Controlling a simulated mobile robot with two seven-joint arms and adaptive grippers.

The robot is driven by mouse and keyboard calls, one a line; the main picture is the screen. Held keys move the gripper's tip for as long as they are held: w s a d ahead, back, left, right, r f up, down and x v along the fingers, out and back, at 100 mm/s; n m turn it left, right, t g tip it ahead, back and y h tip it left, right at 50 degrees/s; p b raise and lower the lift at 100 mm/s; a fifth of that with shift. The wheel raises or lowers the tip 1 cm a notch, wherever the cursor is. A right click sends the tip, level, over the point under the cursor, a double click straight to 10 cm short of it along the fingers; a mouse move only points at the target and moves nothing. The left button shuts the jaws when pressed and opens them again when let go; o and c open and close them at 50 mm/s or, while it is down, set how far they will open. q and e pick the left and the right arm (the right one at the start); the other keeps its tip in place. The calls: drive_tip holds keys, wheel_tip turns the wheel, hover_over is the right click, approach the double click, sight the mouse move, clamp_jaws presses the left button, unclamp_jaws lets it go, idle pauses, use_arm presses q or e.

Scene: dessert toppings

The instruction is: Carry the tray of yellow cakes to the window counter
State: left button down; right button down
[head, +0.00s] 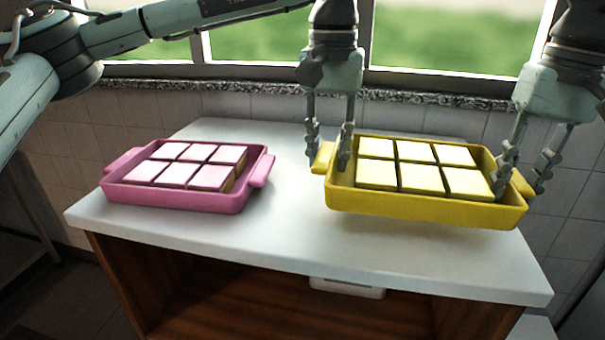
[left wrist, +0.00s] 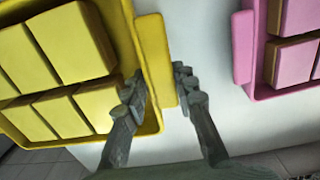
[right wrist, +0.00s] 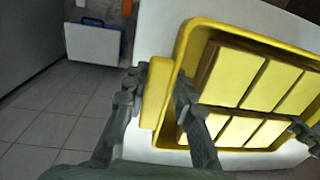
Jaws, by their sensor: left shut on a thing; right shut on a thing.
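The yellow tray (head: 425,207) holds several pale yellow cakes (head: 420,152) in two rows and is at the right side of the white counter top. It looks level, with a shadow below its front wall; I cannot tell surely whether it is clear of the surface. My left gripper (head: 329,155) is shut on its left handle, one finger inside the rim and one outside, as the left wrist view (left wrist: 158,84) also shows. My right gripper (head: 518,182) is shut on its right handle, which also shows in the right wrist view (right wrist: 156,92).
A pink tray (head: 175,198) with several pink-topped cakes (head: 195,165) stands at the left of the white counter top (head: 270,235), with a bare gap between the trays. A speckled stone ledge (head: 230,88) runs below the window behind. Tiled floor (right wrist: 60,120) shows beyond the counter.

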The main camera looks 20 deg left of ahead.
use_arm(q)
drive_tip(key=shift+a+r, duration=0.15)
use_arm(e)
drive_tip(key=shift+d+r, duration=0.15)
drive_tip(key=shift+d, duration=0.05)
use_arm(q)
drive_tip(key=shift+f, duration=0.2)
use_arm(e)
drive_tip(key=shift+f, duration=0.2)
